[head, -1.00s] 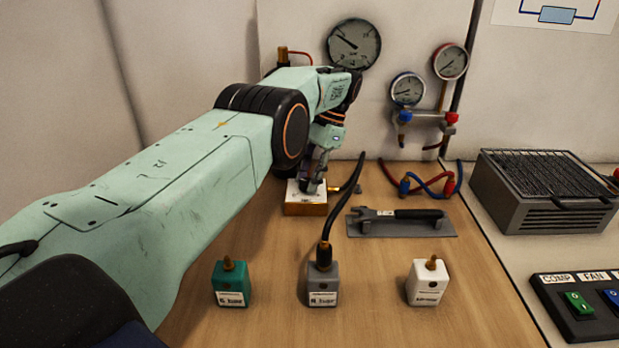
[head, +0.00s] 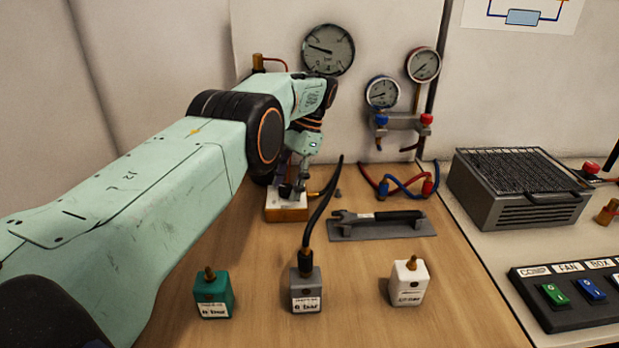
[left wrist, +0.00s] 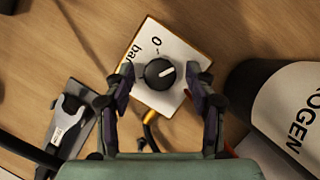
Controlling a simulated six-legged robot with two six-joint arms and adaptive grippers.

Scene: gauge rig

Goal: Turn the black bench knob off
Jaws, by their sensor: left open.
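The black knob (left wrist: 160,74) sits on the white top of a small block (left wrist: 180,98) with brass-coloured sides. Its white pointer line aims up and right, away from the "0" mark. My left gripper (left wrist: 161,72) is open, with one finger on each side of the knob; whether they touch it I cannot tell. In the head view the left gripper (head: 292,190) is down at the block (head: 287,213), and the knob is hidden behind it. My right gripper does not show.
A black hose arches beside the block to a grey cube (head: 306,288). Green (head: 213,295) and white (head: 408,284) cubes stand in front. A wrench (head: 380,216) lies on a grey plate to the right. In the wrist view a dark cylinder (left wrist: 262,88) is close right.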

